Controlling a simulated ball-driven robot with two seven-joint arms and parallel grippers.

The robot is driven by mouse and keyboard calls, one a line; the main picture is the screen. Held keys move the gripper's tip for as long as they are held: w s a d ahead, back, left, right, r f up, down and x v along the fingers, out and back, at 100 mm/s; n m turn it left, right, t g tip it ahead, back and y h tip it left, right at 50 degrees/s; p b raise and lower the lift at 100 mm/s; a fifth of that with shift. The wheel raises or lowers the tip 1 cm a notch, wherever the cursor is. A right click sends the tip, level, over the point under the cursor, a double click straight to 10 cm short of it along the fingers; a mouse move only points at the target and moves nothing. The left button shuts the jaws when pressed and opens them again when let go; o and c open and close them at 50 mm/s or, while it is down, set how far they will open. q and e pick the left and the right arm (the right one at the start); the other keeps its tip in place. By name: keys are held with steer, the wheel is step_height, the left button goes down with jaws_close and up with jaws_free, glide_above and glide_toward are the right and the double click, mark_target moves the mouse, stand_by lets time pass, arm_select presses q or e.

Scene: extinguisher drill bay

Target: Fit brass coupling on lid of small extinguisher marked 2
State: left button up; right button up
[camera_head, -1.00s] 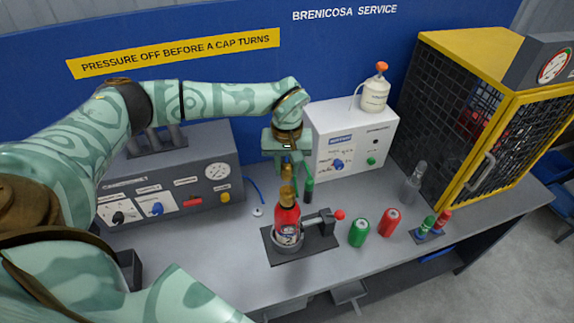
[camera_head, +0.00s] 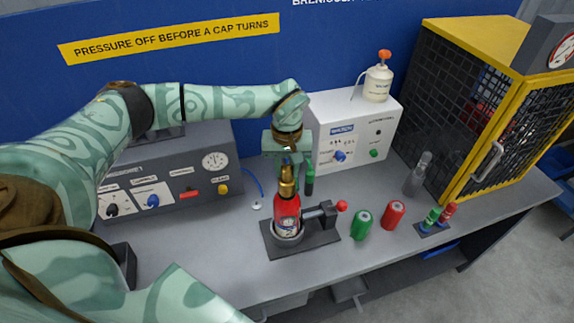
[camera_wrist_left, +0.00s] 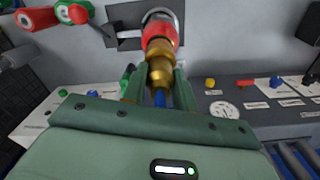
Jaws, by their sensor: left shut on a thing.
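The small red extinguisher (camera_head: 287,210) stands upright in a grey clamp base (camera_head: 289,239) at the bench front; its label is too small to read. Its brass-coloured top also shows in the left wrist view, above the red body (camera_wrist_left: 163,28). My left gripper (camera_head: 287,167) points down above it, shut on the brass coupling (camera_head: 287,187). In the left wrist view my left gripper (camera_wrist_left: 160,85) has a finger on each side of the coupling (camera_wrist_left: 158,71). The coupling is in line with the extinguisher top and appears to meet it; I cannot tell whether it is seated. My right gripper is out of view.
A green can (camera_head: 361,224) and a red can (camera_head: 393,214) stand right of the clamp, whose red-knobbed handle (camera_head: 341,206) sticks out that way. A dark green cylinder (camera_head: 309,182) stands close behind the gripper. A yellow-framed cage (camera_head: 490,125) fills the right side.

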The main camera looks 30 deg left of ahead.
mark_target(287, 165)
arm_select(q)
steer(key=o, duration=1.1)
steer(key=shift+o, duration=0.2)
step_height(287, 165, up, 16)
steer(key=b, duration=0.1)
steer(key=shift+r, duration=0.15)
